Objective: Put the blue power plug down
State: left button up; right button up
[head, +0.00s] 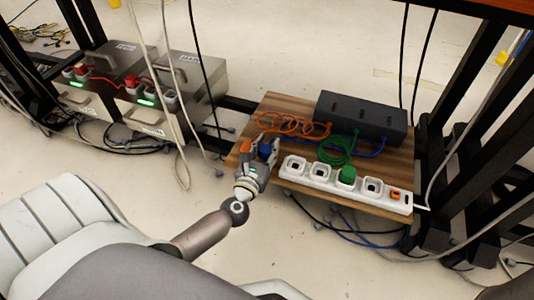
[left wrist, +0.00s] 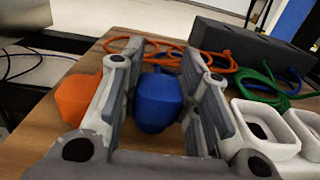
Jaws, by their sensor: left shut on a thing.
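The blue power plug (left wrist: 157,98) sits between the two fingers of my left gripper (left wrist: 160,85) in the left wrist view. In the head view my left gripper (head: 260,157) is at the left part of the wooden board, shut on the blue plug (head: 265,150). I cannot tell whether the plug touches the board. An orange plug (left wrist: 82,97) lies just left of the gripper on the board; it also shows in the head view (head: 246,147). My right gripper is not in view.
A white power strip (head: 319,181) with a green plug (head: 347,174) in it lies right of the gripper on the wooden board (head: 400,158). A dark box (head: 361,117) with orange, green and blue cables stands behind. Metal cases (head: 140,80) stand at the left.

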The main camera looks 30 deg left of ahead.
pick_arm(q)
jog(key=shift+f, duration=0.65)
jog(key=shift+r, duration=0.1)
jog(key=o, duration=0.8)
jog(key=shift+c, duration=0.2)
